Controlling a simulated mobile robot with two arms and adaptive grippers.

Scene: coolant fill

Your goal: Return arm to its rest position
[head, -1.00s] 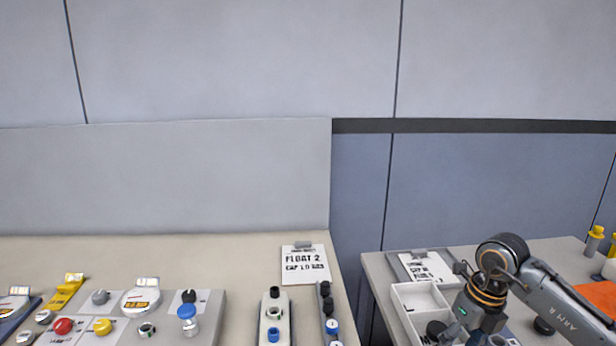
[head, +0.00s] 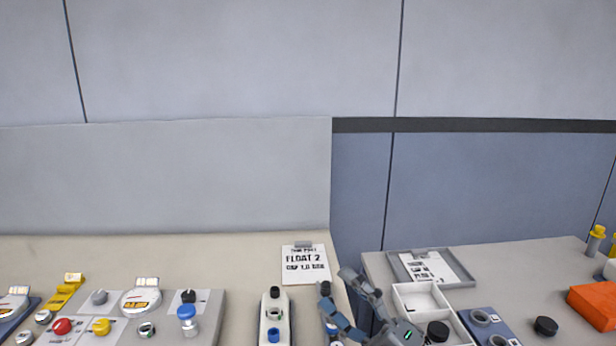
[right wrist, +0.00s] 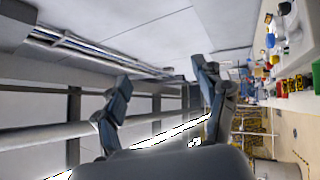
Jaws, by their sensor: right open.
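My right gripper (head: 342,300) is at the lower middle of the head view, in front of the gap between the two tables. Its two fingers are spread apart with nothing between them. In the right wrist view the gripper (right wrist: 160,98) is also open and empty, with the room's wall and rails behind it. The gripper hides part of the strip of dark knobs (head: 325,291) at the right end of the left table. My left gripper does not show.
The right table (head: 520,262) holds a white divided tray (head: 419,289), a grey tray (head: 455,268), a black cap (head: 545,326) and an orange block (head: 594,304).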

